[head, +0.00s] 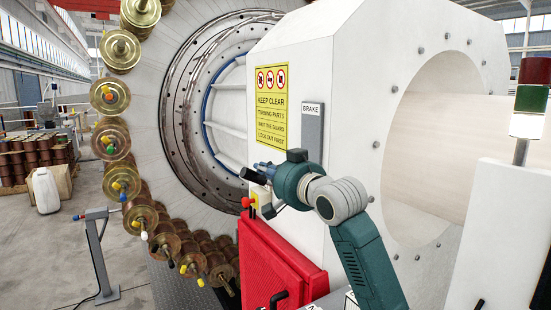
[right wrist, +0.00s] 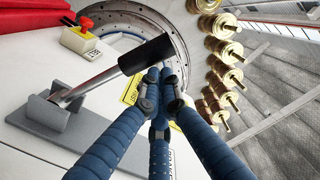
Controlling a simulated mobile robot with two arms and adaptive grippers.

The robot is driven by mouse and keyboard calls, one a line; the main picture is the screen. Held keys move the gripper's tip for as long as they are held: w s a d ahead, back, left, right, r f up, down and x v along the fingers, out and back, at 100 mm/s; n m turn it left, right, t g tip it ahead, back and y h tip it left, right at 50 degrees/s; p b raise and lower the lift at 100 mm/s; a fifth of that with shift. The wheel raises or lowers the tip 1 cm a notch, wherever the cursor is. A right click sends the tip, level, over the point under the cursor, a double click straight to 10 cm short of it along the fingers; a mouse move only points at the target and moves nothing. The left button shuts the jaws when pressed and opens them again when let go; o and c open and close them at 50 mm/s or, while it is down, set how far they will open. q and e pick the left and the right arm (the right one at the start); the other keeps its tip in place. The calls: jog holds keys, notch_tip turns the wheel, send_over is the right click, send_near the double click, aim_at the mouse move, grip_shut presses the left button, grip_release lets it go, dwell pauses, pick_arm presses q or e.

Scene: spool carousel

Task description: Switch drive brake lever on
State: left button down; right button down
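The brake lever has a black grip (head: 253,176) that points left from the white housing, just past my right gripper (head: 266,168). In the right wrist view the lever shows a black grip (right wrist: 146,54), a silver rod and a grey bracket (right wrist: 45,112). The rod slants up and right from the bracket. My right gripper (right wrist: 160,82) has its blue fingers drawn together, tips close to the underside of the grip near its end; I cannot tell whether they touch. Nothing shows between the fingers. The grey BRAKE plate (head: 312,130) is above, partly behind my wrist. My left gripper is not in view.
A red knob on a small box (right wrist: 80,38) sits near the lever. A red cabinet (head: 270,265) stands below. The spool carousel (head: 110,140) is at the left, and a grey post (head: 101,255) stands on the floor. A yellow warning sign (head: 271,105) is on the housing.

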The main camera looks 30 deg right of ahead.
aim_at(254, 178)
jog(key=a+f+n, duration=0.1)
jog(key=f, duration=0.1)
jog(key=shift+a+f+n, duration=0.35)
jog(key=shift+a+n, duration=0.05)
jog(key=shift+a+f+n, duration=0.35)
jog(key=shift+f+n, duration=0.25)
jog(key=shift+f, duration=0.15)
jog(key=shift+s, duration=0.1)
